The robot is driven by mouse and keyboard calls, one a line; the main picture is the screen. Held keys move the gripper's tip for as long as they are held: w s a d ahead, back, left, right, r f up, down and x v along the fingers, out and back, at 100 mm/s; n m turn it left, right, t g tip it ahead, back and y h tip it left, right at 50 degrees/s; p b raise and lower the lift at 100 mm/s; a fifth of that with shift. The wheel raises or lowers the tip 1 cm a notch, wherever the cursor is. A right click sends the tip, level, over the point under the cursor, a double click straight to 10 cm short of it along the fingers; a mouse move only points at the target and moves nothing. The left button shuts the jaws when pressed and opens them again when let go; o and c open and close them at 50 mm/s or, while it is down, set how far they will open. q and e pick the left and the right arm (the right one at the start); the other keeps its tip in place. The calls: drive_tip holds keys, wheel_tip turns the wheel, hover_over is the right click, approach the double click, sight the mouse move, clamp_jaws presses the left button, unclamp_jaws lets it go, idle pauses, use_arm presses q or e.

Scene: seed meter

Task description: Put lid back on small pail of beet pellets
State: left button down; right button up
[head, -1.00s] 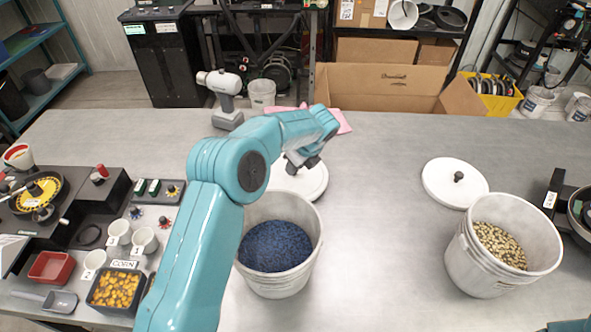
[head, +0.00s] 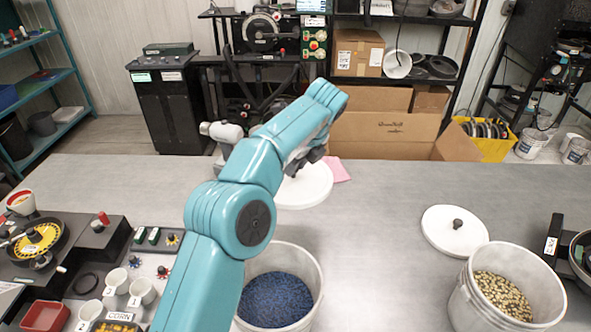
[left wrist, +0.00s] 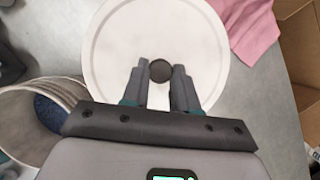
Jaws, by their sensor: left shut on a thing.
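A white round lid (head: 308,190) with a dark knob hangs from my left gripper (head: 303,168), behind and above the pail with blue pellets. In the left wrist view the gripper (left wrist: 160,78) is shut on the knob, and the lid (left wrist: 115,50) fills the middle. The white pail (head: 318,270) stands open with blue pellets (head: 275,298) inside, partly behind my left arm. The pail (left wrist: 18,110) also shows at the left of the wrist view. My right gripper is not in view.
A second white lid (head: 440,238) lies flat on the table, beside a pail (head: 548,290) of speckled seeds at the right. A pink cloth (head: 340,172) and a cordless tool (head: 222,132) are at the back. Seed-meter parts (head: 90,240) crowd the left.

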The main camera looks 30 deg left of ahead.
use_arm(q)
drive_tip(key=s+d+r+n+g+p, duration=0.1)
drive_tip(key=s+d+r+n, duration=0.2)
drive_tip(key=s, duration=0.5)
drive_tip(key=s+d+n+g+h+p, duration=0.1)
drive_tip(key=s+d+n+g, duration=0.15)
drive_tip(key=s+n, duration=0.4)
drive_tip(key=s+d+r+n+g+p, duration=0.1)
drive_tip(key=s+d+r+n, duration=0.15)
drive_tip(key=s, duration=0.75)
wheel_tip(320, 180, down, 7)
drive_tip(key=b, duration=0.6)
drive_tip(key=shift+d+n, duration=0.3)
drive_tip(key=shift+d, duration=0.15)
drive_tip(key=shift+s+r+p, duration=0.1)
drive_tip(key=shift+p, duration=0.3)
drive_tip(key=shift+f, duration=0.2)
drive_tip(key=shift+p, duration=0.3)
idle(0.4)
